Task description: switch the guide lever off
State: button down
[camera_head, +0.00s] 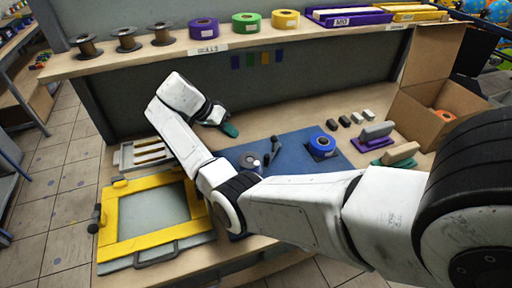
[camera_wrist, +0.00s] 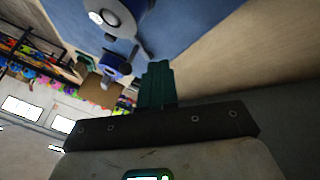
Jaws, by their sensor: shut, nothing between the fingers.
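My gripper (camera_head: 230,130) is shut and empty, its green fingers held at the back of the bench, above and behind the left part of the blue mat (camera_head: 300,167). The closed fingers (camera_wrist: 156,85) also show in the wrist view. A small dark device (camera_head: 250,161) stands on the mat, partly hidden by my arm. A short dark grey lever (camera_head: 276,145), which looks like the guide lever, rises at its right. In the wrist view a lever-like arm (camera_wrist: 143,48) lies beyond the fingertips, apart from them. I cannot tell its setting.
A blue tape roll (camera_head: 322,145) sits on the mat. Grey-handled blocks (camera_head: 376,133) and a cardboard box (camera_head: 434,108) are at the right. A yellow frame (camera_head: 118,222) lies at the left. A shelf (camera_head: 150,57) with rolls overhangs the back.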

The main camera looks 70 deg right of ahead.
aim_at(273, 146)
jog(key=x, duration=1)
jog(key=shift+s+p, duration=0.15)
jog(key=shift+p, duration=0.25)
jog(key=s+p, duration=0.2)
jog(key=s, duration=0.1)
jog(key=shift+a+r, duration=0.1)
jog(key=shift+s, duration=0.45)
